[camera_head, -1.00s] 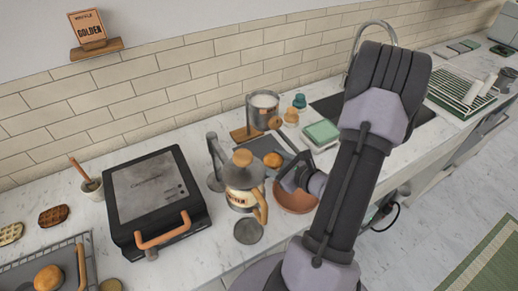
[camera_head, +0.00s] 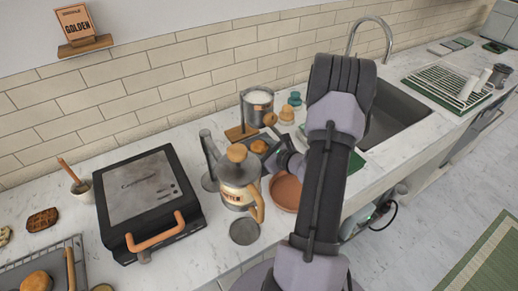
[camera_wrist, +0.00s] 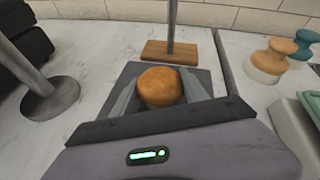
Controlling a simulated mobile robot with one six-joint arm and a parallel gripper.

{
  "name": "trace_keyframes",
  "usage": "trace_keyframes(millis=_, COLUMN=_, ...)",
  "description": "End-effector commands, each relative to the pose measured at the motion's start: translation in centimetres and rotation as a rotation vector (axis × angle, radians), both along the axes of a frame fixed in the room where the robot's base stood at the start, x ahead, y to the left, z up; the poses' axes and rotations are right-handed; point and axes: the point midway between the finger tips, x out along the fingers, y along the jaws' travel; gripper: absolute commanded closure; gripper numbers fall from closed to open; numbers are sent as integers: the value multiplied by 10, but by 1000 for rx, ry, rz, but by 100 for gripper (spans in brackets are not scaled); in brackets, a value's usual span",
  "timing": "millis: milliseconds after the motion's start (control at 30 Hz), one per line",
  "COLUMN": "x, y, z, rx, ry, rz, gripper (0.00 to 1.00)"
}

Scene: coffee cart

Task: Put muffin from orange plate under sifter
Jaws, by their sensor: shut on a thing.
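The muffin (camera_wrist: 160,86) is golden brown and round. It sits between the two fingers of my gripper (camera_wrist: 163,98) in the wrist view, which are shut on it. The head view also shows the muffin (camera_head: 260,146), over a dark square slab (camera_wrist: 203,77) in front of the sifter. Whether it touches the slab I cannot tell. The sifter (camera_head: 257,108) looks like a metal pot of white powder with an orange-knobbed handle, on a post with a wooden base (camera_wrist: 168,51). The orange plate (camera_head: 286,192) is to the right of the dispenser, its visible part empty.
A batter dispenser (camera_head: 238,180) on a metal stand (camera_head: 211,160) stands close on the left. A waffle iron (camera_head: 150,205) is further left. Teal and orange shakers (camera_head: 287,115) stand right of the sifter. The sink (camera_head: 398,112) is at the right.

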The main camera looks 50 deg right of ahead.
Motion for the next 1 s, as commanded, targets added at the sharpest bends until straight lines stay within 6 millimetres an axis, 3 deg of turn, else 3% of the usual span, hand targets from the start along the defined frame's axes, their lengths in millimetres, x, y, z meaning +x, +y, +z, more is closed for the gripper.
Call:
trace_keyframes(millis=33, x=0, y=0, z=-1, rx=0, ry=0, rz=0, gripper=42)
trace_keyframes(millis=100, x=0, y=0, z=-1, rx=0, ry=0, rz=0, gripper=28)
trace_keyframes(millis=133, x=0, y=0, z=0, rx=0, ry=0, rz=0, gripper=26)
trace_keyframes(millis=467, x=0, y=0, z=6, rx=0, ry=0, rz=0, gripper=26)
trace_keyframes(millis=800, x=-82, y=10, z=39, rx=0, ry=0, rz=-5, gripper=26)
trace_keyframes(millis=1000, x=-108, y=14, z=48, rx=0, ry=0, rz=-2, gripper=26)
